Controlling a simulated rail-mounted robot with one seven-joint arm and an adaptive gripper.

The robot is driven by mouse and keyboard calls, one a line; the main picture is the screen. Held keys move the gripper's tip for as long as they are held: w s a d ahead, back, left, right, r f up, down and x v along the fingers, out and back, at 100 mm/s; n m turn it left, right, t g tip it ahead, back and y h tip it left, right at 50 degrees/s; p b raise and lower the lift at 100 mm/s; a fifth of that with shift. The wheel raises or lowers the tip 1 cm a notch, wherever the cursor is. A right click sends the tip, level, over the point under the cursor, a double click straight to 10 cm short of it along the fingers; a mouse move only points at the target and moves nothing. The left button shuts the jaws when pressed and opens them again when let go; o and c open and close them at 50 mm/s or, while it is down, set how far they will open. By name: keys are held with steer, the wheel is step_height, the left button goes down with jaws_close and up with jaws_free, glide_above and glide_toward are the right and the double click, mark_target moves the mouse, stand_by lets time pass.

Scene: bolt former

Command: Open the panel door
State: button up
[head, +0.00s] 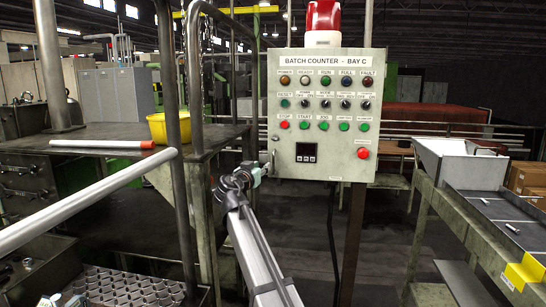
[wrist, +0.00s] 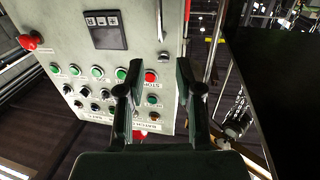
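The panel door is the pale grey-green front of the control box (head: 325,165) labelled "BATCH COUNTER - BAY C". It looks shut in the head view. The door front also shows upside down in the wrist view (wrist: 70,25). A small dark fitting (wrist: 163,56), perhaps a latch or handle, is near the door's edge in the wrist view. My gripper (head: 260,170) is at the box's lower left edge in the head view. In the wrist view my gripper (wrist: 157,72) has its two dark fingers apart, with nothing clearly held between them. Contact with the door cannot be told.
Buttons and knobs fill the door front, with a red button (head: 363,153) at lower right. A metal post (head: 352,235) supports the box. A railing (head: 180,140) and a bench with a yellow bin (head: 168,129) stand left; a conveyor (head: 480,210) stands right.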

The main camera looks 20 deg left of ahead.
steer(key=shift+w+a+p, duration=0.15)
steer(key=shift+w+p, duration=0.8)
steer(key=shift+w, duration=2.3)
steer(key=shift+w+a+p, duration=0.1)
steer(key=shift+w+p, duration=0.8)
steer(key=shift+w, duration=2.35)
jaws_close()
